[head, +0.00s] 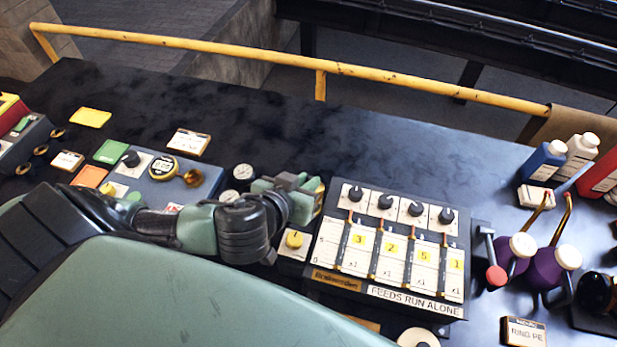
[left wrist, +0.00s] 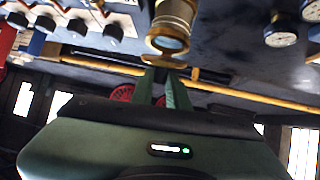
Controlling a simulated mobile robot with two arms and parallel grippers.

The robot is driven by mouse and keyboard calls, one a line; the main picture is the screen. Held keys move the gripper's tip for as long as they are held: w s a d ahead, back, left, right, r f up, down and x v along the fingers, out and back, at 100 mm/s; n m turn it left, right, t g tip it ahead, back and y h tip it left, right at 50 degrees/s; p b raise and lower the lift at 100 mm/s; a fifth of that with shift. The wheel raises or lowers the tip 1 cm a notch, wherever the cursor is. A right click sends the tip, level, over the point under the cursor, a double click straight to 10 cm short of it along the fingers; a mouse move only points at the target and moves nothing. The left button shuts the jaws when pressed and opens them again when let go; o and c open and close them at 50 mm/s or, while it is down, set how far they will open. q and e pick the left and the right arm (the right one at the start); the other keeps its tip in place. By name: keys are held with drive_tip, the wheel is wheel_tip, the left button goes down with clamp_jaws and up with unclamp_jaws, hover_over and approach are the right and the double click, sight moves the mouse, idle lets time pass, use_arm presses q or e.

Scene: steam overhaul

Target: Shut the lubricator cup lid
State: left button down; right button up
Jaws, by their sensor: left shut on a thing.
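My left gripper (head: 308,190) is at the left edge of the feed box in the head view. A small yellowish bit shows by its fingertips; the cup itself cannot be made out there. In the left wrist view the brass lubricator cup (left wrist: 174,18) hangs into the picture from the top, with a round rim and a bluish inside. A brass lid edge (left wrist: 150,62) shows below the rim, at the tips of my left gripper (left wrist: 161,76). The fingers are close together and shut on the lid. How far the lid stands open is unclear. My right gripper is not in view.
The feed box (head: 385,245) with several black knobs stands right of the gripper. A blue-grey box (head: 180,190) lies to the left. Purple oil cans (head: 540,268) and bottles (head: 580,150) stand at the right. A yellow rail (head: 200,47) runs behind; the back bench top is clear.

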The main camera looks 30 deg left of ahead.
use_arm(q)
drive_tip(key=f+t+b, duration=0.1)
drive_tip(key=b, duration=0.1)
drive_tip(key=s+f+t+b, duration=0.1)
drive_tip(key=t+b, duration=0.1)
drive_tip(key=b, duration=0.1)
drive_tip(key=s+f+t+b, duration=0.1)
drive_tip(key=b, duration=0.1)
drive_tip(key=shift+d+f+y, duration=0.1)
drive_tip(key=shift+d+y, duration=0.1)
drive_tip(key=shift+y, duration=0.2)
drive_tip(key=shift+m+t+b, duration=0.3)
drive_tip(key=shift+t+b, duration=0.4)
drive_tip(key=shift+b, duration=0.3)
drive_tip(key=shift+r, duration=0.2)
drive_tip(key=c, duration=1.4)
unclamp_jaws()
drive_tip(key=shift+o, duration=0.2)
